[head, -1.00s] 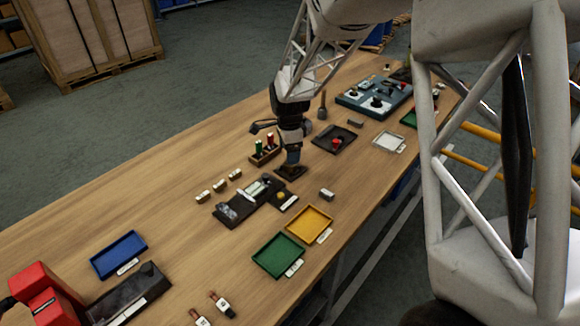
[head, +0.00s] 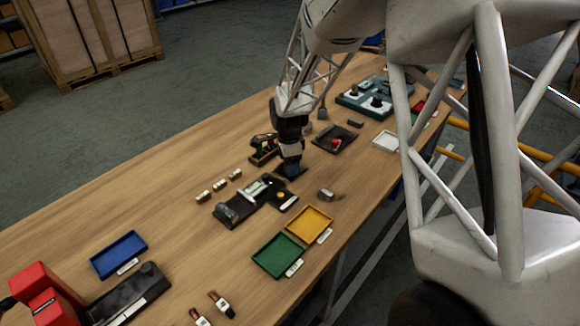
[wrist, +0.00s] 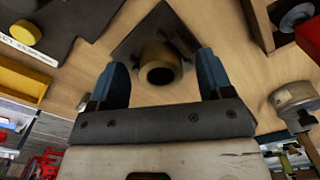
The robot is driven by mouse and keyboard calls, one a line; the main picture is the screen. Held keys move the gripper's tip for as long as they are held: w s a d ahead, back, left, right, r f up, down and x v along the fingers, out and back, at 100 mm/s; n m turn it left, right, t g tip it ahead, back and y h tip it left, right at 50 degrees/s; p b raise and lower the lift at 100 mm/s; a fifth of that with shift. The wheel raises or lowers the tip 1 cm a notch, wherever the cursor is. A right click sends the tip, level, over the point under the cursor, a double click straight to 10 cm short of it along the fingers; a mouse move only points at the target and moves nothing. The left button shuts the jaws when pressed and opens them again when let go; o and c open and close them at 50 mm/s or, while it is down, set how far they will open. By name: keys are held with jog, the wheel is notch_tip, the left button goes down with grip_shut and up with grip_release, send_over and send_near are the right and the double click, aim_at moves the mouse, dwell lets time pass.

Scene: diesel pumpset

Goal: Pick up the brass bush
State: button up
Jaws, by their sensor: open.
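The brass bush (wrist: 160,62) shows in the wrist view as a short, dull gold tube with a dark bore. It stands on a dark square pad (wrist: 150,35) on the wooden bench. My gripper (wrist: 160,72) is open, with one blue finger to each side of the bush in the picture. I cannot tell whether either finger touches it. In the head view my gripper (head: 291,170) is low over the bench, at the pad, and hides the bush.
A yellow tray (head: 310,224) and a green tray (head: 274,257) lie toward the front edge.

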jog(key=shift+c, duration=0.3)
jog(key=c, duration=1)
jog(key=shift+c, duration=0.2)
jog(key=shift+r, duration=0.2)
jog(key=shift+r, duration=0.6)
jog(key=shift+s+d+r, duration=0.1)
jog(key=shift+s+r, duration=0.15)
jog(key=shift+r, duration=0.3)
jog(key=shift+s+r, duration=0.2)
jog(key=shift+r, duration=0.35)
jog(key=s+d, duration=0.1)
jog(key=s, duration=0.4)
jog(key=s+d+r, duration=0.1)
jog(key=s, duration=0.8)
jog(key=shift+s+d+r, duration=0.15)
jog(key=shift+s+d, duration=0.25)
